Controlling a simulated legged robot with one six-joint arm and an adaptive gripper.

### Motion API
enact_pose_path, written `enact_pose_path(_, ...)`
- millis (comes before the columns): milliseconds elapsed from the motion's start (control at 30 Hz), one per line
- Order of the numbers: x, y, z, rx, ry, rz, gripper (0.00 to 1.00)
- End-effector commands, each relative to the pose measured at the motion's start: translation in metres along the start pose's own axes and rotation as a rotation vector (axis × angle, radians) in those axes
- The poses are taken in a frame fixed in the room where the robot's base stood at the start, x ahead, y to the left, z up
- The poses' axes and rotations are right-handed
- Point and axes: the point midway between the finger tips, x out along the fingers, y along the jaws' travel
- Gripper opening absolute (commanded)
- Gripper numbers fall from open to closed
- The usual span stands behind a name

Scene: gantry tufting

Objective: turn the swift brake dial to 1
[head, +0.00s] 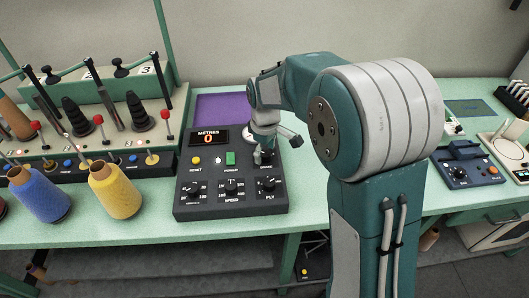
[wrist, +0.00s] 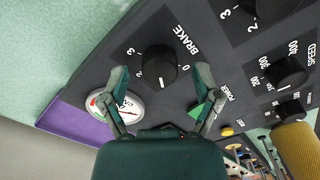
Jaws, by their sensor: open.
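The brake dial (wrist: 155,66) is a black round knob on the dark control panel (wrist: 215,55), with BRAKE printed beside it. In the wrist view, a white mark shows at the knob's lower edge; the small figures around it are hard to read, so I cannot tell its setting surely. My gripper (wrist: 161,74) is open, with one finger on each side of the knob. I cannot tell whether the fingers touch it. In the head view, my gripper (head: 264,157) is over the panel's back right part and hides most of the knob.
A white gauge (wrist: 125,103) and a green button (wrist: 197,110) lie close to the fingers. The PLY dial (head: 268,184) and speed dial (head: 231,187) are nearer the front. Yellow (head: 116,190) and blue (head: 38,194) yarn cones stand left. A purple mat (head: 222,108) lies behind.

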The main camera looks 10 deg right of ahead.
Motion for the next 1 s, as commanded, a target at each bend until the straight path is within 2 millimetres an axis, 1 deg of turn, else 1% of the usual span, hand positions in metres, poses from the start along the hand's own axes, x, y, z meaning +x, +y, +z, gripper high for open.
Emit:
enact_pose_path(167,-0.032,0.001,-0.001,0.0,0.004,0.004,0.81)
enact_pose_path(400,-0.082,0.0,-0.002,0.0,0.002,0.002,0.81)
enact_pose_path(533,-0.101,0.001,-0.002,0.0,0.0,0.001,0.81)
enact_pose_path(700,-0.112,0.0,-0.002,0.0,-0.002,-0.001,0.81)
enact_pose_path(1000,-0.113,0.0,-0.002,0.0,-0.003,-0.001,0.81)
